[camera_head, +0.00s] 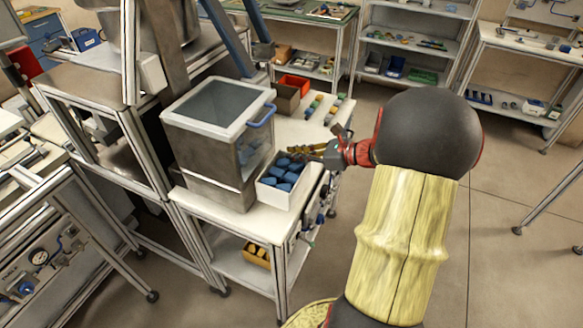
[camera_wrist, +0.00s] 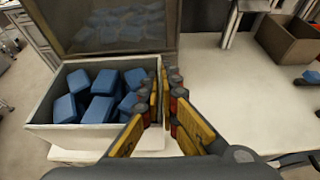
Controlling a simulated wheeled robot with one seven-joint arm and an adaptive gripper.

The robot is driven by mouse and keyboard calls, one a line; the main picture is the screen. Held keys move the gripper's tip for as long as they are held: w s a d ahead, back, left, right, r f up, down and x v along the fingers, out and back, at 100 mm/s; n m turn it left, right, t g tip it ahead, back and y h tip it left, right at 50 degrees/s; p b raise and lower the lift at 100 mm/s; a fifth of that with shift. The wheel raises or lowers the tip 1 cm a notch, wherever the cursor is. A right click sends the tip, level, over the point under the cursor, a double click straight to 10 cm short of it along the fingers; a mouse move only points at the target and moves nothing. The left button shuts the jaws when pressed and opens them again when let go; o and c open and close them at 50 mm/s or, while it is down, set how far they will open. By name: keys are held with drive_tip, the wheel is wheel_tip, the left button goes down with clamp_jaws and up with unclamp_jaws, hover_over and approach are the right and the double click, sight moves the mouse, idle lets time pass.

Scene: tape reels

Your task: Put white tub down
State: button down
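The white tub (camera_head: 284,196), holding several blue blocks (camera_head: 284,172), is upright at the table's front edge, right beside the grey bin. In the wrist view the tub (camera_wrist: 90,137) fills the left side, with the blue blocks (camera_wrist: 100,92) inside. My gripper (camera_head: 291,159) reaches in from the right. In the wrist view its yellow fingers (camera_wrist: 164,98) are on either side of the tub's right wall, closed on it. The fingers hide part of that wall. I cannot tell whether the tub's base touches the table.
The grey lidded bin (camera_head: 218,130) stands close on the tub's left. The white tabletop (camera_wrist: 235,95) is clear to the right of the gripper. A brown box (camera_wrist: 287,40) and several small coloured items (camera_head: 332,108) are farther back.

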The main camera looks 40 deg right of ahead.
sight(292, 163)
drive_tip(key=shift+w+f+b, duration=0.25)
drive_tip(key=shift+f+b, duration=0.1)
drive_tip(key=shift+f, duration=0.4)
drive_tip(key=shift+w+f+b, duration=0.25)
drive_tip(key=shift+f+b, duration=0.05)
drive_tip(key=shift+f, duration=0.5)
drive_tip(key=shift+w+f+b, duration=0.25)
drive_tip(key=shift+f+b, duration=0.1)
drive_tip(key=shift+f, duration=0.4)
drive_tip(key=shift+f, duration=0.15)
drive_tip(key=c, duration=2)
unclamp_jaws()
drive_tip(key=shift+c, duration=0.2)
